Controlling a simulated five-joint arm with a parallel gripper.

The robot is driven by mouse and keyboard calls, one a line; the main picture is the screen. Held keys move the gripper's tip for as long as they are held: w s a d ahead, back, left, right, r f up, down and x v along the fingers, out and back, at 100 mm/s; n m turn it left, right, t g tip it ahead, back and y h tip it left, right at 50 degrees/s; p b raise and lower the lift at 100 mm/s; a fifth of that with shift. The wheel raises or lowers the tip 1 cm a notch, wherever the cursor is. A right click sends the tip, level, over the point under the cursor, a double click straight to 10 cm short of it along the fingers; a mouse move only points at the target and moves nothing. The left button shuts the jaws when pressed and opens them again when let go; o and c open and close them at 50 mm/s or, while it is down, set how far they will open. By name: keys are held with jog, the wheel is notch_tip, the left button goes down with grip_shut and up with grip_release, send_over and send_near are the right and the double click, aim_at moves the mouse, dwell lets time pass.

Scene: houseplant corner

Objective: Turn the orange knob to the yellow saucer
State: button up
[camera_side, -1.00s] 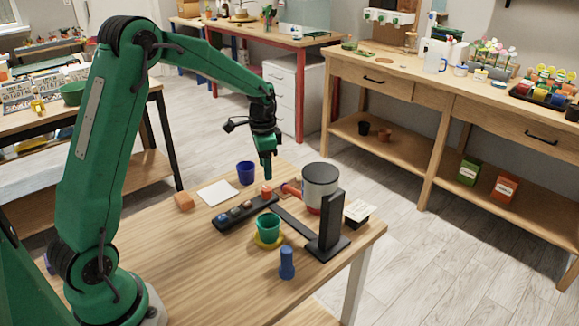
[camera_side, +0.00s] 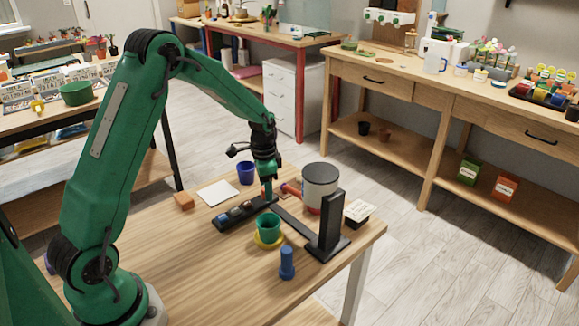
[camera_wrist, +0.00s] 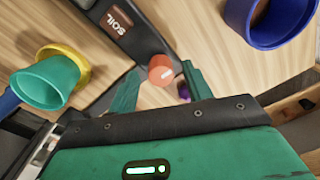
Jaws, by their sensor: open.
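The orange knob (camera_wrist: 161,68) shows in the wrist view between the two green fingers of my gripper (camera_wrist: 162,84). It has a pale mark on its top. The fingers are open, one on each side, with gaps visible. In the side view my gripper (camera_side: 267,190) points down at the knob's place, and the fingers largely hide the knob. The yellow saucer (camera_side: 258,242) lies on the table under a green pot (camera_side: 268,225). In the wrist view the saucer (camera_wrist: 80,62) is at the left, with the pot (camera_wrist: 44,83) on it.
A grey-topped canister (camera_side: 320,188) with a red spout (camera_side: 291,189) stands close right. A blue pot (camera_side: 246,172) is behind; a blue peg-like piece (camera_side: 287,265) stands in front.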

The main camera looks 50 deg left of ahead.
jog(key=shift+f, duration=0.2)
jog(key=c, duration=1)
jog(key=shift+n, duration=0.5)
jog(key=n, duration=0.4)
jog(key=shift+d, duration=0.15)
jog(key=n, duration=0.4)
jog(key=shift+n+g, duration=0.3)
